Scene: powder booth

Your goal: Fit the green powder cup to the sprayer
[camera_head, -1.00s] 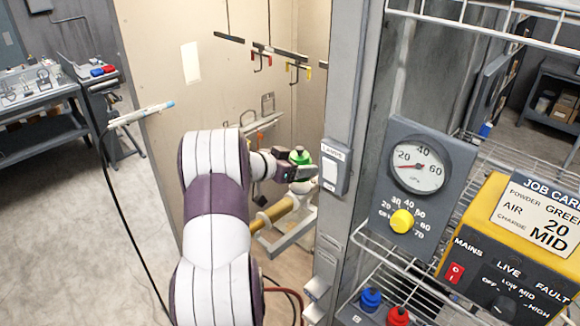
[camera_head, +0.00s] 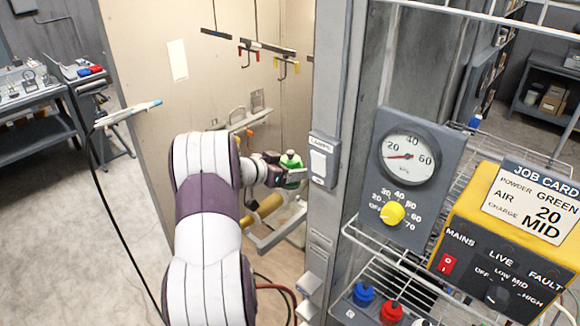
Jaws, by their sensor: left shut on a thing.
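The green powder cup (camera_head: 292,162), with a dark top, is in the jaws of my left gripper (camera_head: 287,174), in front of the booth opening. The gripper is shut on it and hides part of its body. My left arm rises from the bottom of the picture. A pale, tubular part lies just below the gripper, beside a yellowish rod (camera_head: 264,209); I cannot tell whether it is the sprayer or whether the cup touches it. My right gripper is not in view.
A grey post with a labelled switch plate (camera_head: 322,161) stands close right of the gripper. Beyond it are a gauge panel (camera_head: 411,158), a yellow control box (camera_head: 505,245), and blue and red cups (camera_head: 391,312). A white wand (camera_head: 128,114) with a black hose is at left.

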